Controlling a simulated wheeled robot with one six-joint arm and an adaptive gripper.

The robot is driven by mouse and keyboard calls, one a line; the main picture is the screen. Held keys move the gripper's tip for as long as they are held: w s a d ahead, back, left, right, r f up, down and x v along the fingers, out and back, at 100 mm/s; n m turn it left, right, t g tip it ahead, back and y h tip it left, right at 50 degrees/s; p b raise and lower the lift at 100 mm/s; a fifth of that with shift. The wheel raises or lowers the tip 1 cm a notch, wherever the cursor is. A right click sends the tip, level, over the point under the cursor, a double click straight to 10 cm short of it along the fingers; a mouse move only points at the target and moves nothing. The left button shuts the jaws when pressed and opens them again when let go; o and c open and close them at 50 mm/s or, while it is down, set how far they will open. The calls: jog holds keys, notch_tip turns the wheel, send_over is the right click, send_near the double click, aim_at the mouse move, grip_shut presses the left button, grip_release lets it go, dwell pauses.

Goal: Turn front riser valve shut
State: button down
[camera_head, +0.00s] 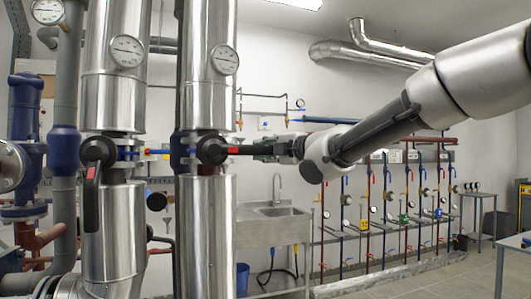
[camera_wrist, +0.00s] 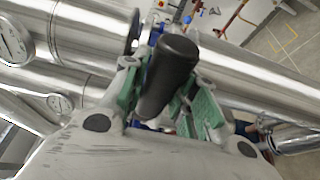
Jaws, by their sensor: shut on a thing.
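A shiny metal riser (camera_head: 207,235) in the middle of the head view carries a valve with a black round hub and a lever handle (camera_head: 233,150). The lever has a red band and points right, level, across the upright pipe. My gripper (camera_head: 268,148) comes in from the right and is shut on the lever's outer end. In the wrist view the black lever grip (camera_wrist: 170,75) lies between the green finger pads of my gripper (camera_wrist: 165,88). The fingers and grip hide part of the valve body there.
A second metal riser (camera_head: 108,240) stands left, its valve lever (camera_head: 91,205) hanging straight down. Gauges (camera_head: 224,60) sit on both risers. A steel sink (camera_head: 277,211) and coloured wall pipes stand behind. Open floor lies at the lower right.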

jog(key=shift+r, duration=0.3)
jog(key=c, duration=1.5)
grip_release()
jog(key=o, duration=0.4)
jog(key=shift+f, duration=0.1)
jog(key=v, duration=1.2)
jog(key=shift+f, duration=0.1)
